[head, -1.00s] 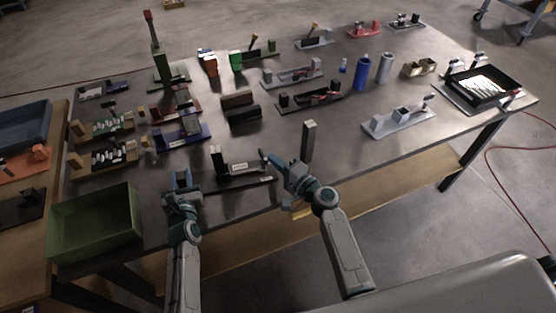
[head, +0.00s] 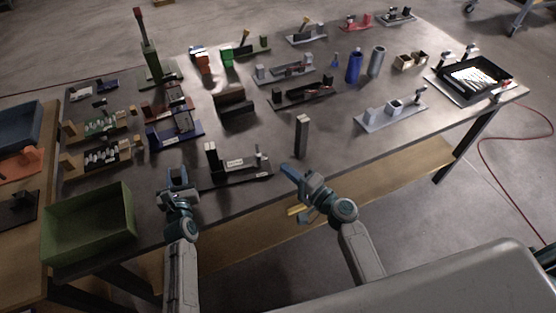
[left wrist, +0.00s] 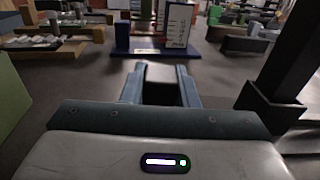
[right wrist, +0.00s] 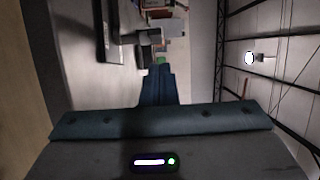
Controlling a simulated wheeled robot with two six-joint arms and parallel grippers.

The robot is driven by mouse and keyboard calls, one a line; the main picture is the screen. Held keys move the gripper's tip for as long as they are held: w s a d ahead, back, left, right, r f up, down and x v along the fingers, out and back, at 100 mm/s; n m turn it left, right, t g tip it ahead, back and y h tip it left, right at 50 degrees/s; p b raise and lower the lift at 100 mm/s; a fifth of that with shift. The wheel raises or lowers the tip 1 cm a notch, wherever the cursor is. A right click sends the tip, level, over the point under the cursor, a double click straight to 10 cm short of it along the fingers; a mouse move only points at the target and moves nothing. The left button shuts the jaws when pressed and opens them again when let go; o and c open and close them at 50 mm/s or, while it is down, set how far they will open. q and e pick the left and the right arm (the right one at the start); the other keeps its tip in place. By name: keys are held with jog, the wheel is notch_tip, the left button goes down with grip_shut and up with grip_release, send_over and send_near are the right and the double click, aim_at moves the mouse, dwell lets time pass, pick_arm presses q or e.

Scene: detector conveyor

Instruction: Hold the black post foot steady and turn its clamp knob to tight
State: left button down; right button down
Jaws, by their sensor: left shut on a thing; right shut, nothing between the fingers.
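A black post foot stands on the table left of the front middle, with an upright dark post (head: 211,158), a labelled block and a small upright knob-like part (head: 258,156) at its right end. The post rises at right in the left wrist view (left wrist: 287,55). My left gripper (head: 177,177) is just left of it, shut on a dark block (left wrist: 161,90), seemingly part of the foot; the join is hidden. My right gripper (head: 292,176) is shut and empty, apart from the foot, at the table's front edge. The knob's setting is too small to read.
A green bin (head: 90,228) stands at the front left. A blue fixture (head: 173,132) lies beyond my left gripper. A grey upright block (head: 301,136) stands beyond my right gripper. Several fixtures fill the back; the front right of the table is clear.

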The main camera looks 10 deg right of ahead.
aim_at(258, 158)
jog(key=s, duration=0.4)
jog(key=w+d+y, duration=0.1)
jog(key=w+d, duration=0.1)
jog(key=w+d+n+g+y, duration=0.1)
jog(key=d, duration=0.1)
jog(key=w+d+n+g, duration=0.1)
jog(key=w+d, duration=0.1)
jog(key=shift+w+d+f+y, duration=0.2)
jog(key=shift+w+d+y, duration=0.1)
jog(key=shift+d+y, duration=0.1)
jog(key=shift+w+a, duration=0.2)
jog(key=shift+w, duration=0.1)
jog(key=x, duration=0.8)
jog(key=shift+w+a+r, duration=0.1)
jog(key=shift+a, duration=0.1)
jog(key=a, duration=0.3)
jog(key=shift+w+a, duration=0.25)
jog(key=shift+w, duration=0.05)
jog(key=shift+a, duration=0.5)
